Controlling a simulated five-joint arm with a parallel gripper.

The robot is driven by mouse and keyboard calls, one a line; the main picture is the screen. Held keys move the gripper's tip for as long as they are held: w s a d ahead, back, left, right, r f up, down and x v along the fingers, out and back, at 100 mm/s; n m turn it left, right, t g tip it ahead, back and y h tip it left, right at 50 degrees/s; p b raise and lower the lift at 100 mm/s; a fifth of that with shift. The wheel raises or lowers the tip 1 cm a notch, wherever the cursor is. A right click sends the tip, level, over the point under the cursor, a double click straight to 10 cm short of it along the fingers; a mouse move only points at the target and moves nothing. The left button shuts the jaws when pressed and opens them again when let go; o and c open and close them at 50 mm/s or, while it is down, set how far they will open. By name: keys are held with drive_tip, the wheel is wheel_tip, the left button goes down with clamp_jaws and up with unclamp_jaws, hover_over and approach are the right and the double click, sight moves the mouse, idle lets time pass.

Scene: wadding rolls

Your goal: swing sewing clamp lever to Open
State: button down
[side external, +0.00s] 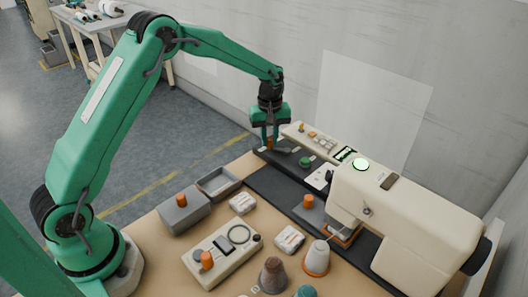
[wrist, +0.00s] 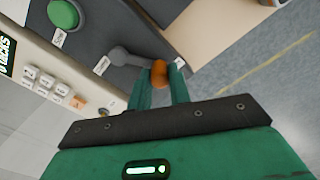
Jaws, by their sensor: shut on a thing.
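The sewing clamp lever (wrist: 125,58) is a grey arm with an orange knob (wrist: 159,74) at its end. It lies on the dark grey bed of the sewing machine. My gripper (wrist: 158,82) is shut on the knob, with one green finger on each side of it. In the side view my gripper (side external: 269,141) reaches down at the far left end of the machine bed, partly hiding the lever. White labels stand on both sides of the lever in the wrist view, too small to read.
A green button (wrist: 63,13) sits on the bed near the lever. The cream sewing machine (side external: 410,205) fills the right of the table. A grey box (side external: 183,212), an open tray (side external: 218,182), a control box (side external: 222,256) and thread cones (side external: 316,258) stand in front.

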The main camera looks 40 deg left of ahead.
sight(269, 138)
drive_tip(key=c, duration=1.3)
unclamp_jaws()
drive_tip(key=shift+r, duration=0.1)
wheel_tip(269, 138, up, 7)
drive_tip(key=shift+r, duration=0.35)
drive_tip(key=shift+r, duration=0.1)
